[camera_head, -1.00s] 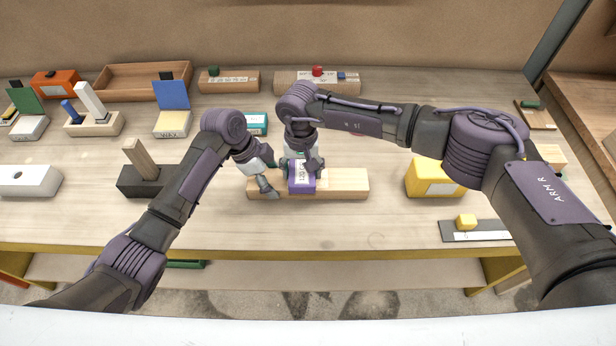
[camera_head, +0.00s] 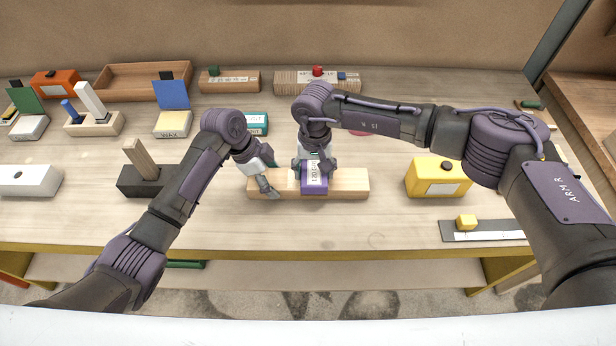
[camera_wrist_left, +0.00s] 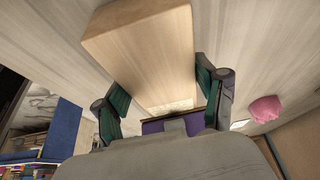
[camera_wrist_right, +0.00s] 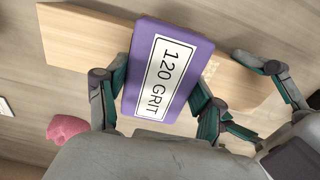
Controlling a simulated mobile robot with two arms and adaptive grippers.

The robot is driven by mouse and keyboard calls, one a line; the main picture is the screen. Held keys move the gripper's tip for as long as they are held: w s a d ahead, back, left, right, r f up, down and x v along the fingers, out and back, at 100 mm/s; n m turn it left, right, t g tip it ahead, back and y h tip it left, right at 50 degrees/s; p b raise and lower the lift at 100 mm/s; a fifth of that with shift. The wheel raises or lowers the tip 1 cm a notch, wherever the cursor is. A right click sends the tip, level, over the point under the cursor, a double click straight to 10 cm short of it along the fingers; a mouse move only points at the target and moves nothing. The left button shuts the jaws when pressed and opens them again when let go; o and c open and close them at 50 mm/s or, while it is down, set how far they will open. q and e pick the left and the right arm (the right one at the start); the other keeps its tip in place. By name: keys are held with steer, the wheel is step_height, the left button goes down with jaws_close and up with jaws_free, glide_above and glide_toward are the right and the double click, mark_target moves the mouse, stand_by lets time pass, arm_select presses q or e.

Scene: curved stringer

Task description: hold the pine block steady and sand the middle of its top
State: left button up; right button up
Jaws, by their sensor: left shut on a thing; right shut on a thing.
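The pine block (camera_head: 348,183) is a long pale wooden bar lying flat on the bench. My left gripper (camera_head: 266,178) is shut across its left end, with one finger on each long side; the left wrist view shows the block (camera_wrist_left: 145,45) between the fingers (camera_wrist_left: 163,105). My right gripper (camera_head: 313,165) is shut on a purple sanding block (camera_head: 314,187) labelled "120 GRIT", which rests on the pine block's top around the middle. In the right wrist view the purple block (camera_wrist_right: 168,72) sits between the fingers (camera_wrist_right: 158,105) and hides part of the pine.
A yellow box (camera_head: 436,178) stands to the right, and a black holder with a wooden stick (camera_head: 142,180) to the left. A teal box (camera_head: 256,122) lies just behind the left gripper. A ruler with a yellow knob (camera_head: 482,231) lies at the front right.

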steer(key=shift+r, duration=0.1)
steer(key=shift+r, duration=3)
arm_select(q)
steer(key=o, duration=1.2)
steer(key=shift+r, duration=0.1)
steer(key=shift+v, duration=2.4)
